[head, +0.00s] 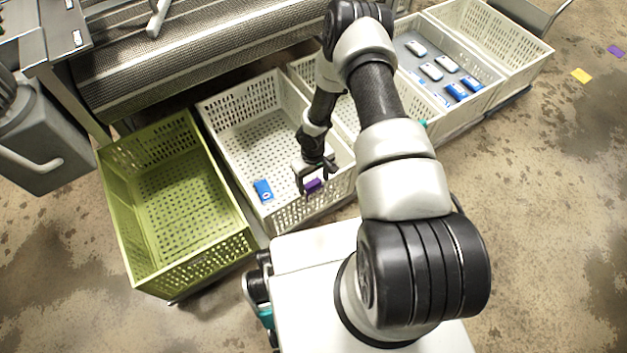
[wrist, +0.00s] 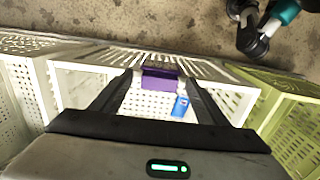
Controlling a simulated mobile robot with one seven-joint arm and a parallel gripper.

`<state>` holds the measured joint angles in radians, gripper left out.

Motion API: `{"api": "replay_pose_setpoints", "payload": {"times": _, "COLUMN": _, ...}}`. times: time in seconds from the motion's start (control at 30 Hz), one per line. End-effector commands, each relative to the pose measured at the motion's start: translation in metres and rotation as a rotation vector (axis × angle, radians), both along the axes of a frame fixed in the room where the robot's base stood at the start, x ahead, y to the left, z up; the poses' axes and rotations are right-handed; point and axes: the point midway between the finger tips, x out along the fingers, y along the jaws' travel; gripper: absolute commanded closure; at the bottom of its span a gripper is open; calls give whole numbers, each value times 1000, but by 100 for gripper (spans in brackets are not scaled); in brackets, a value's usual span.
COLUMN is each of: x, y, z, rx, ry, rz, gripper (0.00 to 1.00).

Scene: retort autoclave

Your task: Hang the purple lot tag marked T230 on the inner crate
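The purple tag (head: 313,185) is at the near wall of the white crate (head: 222,102) beside the green one. It also shows in the wrist view (wrist: 160,78), lying between my fingertips; its marking is not readable. My gripper (head: 315,177) reaches down into this crate near that wall. Its fingers stand apart on either side of the tag, with a gap at each side, and look open. I cannot tell whether the tag hangs on the rim or only rests there. The wrist view also shows my gripper (wrist: 158,76).
A blue item (head: 263,190) lies in the same crate. The empty green crate (head: 242,243) stands to the left. Further white crates (head: 447,130) to the right hold several white and blue items. A yellow tag (head: 581,75) and another purple tag (head: 615,51) lie on the floor.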

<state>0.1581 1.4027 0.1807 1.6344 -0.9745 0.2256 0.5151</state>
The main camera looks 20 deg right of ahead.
Motion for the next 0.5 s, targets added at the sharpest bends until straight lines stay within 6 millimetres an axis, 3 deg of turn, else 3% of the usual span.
{"api": "replay_pose_setpoints", "payload": {"times": 0.27, "x": 1, "y": 0, "z": 4, "rx": 0, "ry": -1, "rz": 0, "gripper": 32}}
{"api": "replay_pose_setpoints", "payload": {"times": 0.37, "x": 1, "y": 0, "z": 16, "rx": 0, "ry": 0, "rz": -1, "gripper": 32}}
{"api": "replay_pose_setpoints", "payload": {"times": 0.5, "x": 2, "y": 0, "z": 46, "rx": 0, "ry": -2, "rz": -1, "gripper": 32}}
